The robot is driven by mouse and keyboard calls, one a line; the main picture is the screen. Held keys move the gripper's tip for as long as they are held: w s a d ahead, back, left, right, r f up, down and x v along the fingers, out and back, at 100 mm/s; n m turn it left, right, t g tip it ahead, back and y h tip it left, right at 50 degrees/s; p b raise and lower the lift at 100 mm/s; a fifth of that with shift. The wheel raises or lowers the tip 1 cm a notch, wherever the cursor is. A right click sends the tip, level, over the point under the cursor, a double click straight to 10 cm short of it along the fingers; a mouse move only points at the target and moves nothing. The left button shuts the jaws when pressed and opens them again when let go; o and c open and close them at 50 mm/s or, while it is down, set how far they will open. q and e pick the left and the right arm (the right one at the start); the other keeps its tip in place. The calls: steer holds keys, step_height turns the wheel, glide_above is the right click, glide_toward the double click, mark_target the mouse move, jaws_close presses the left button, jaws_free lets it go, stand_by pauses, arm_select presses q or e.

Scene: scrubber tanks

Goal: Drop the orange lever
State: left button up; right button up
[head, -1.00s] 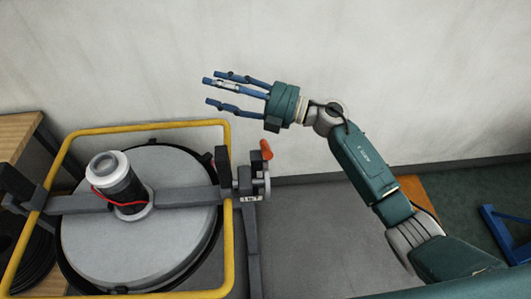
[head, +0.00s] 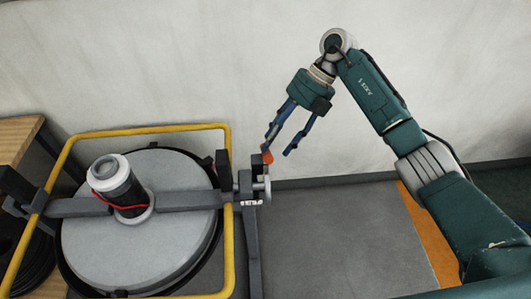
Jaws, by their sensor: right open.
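The orange lever (head: 267,157) stands at the right end of the dark bar, on the grey crank mechanism (head: 247,186) beside the yellow frame. My right gripper (head: 277,151) points down at it, with blue fingers spread open. One finger is beside or in front of the lever and partly hides it; I cannot tell whether they touch. Another finger hangs to the right of the lever. My left gripper is not in view.
A round grey tank lid (head: 100,246) with a dark-and-silver cylinder (head: 117,188) sits inside the yellow tube frame (head: 232,255). A wooden table (head: 15,135) is at the left. Grey floor (head: 340,240) lies open right of the mechanism, before a pale wall (head: 420,60).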

mark_target(268, 152)
steer(key=p+x, duration=0.1)
steer(key=x, duration=0.5)
jaws_close()
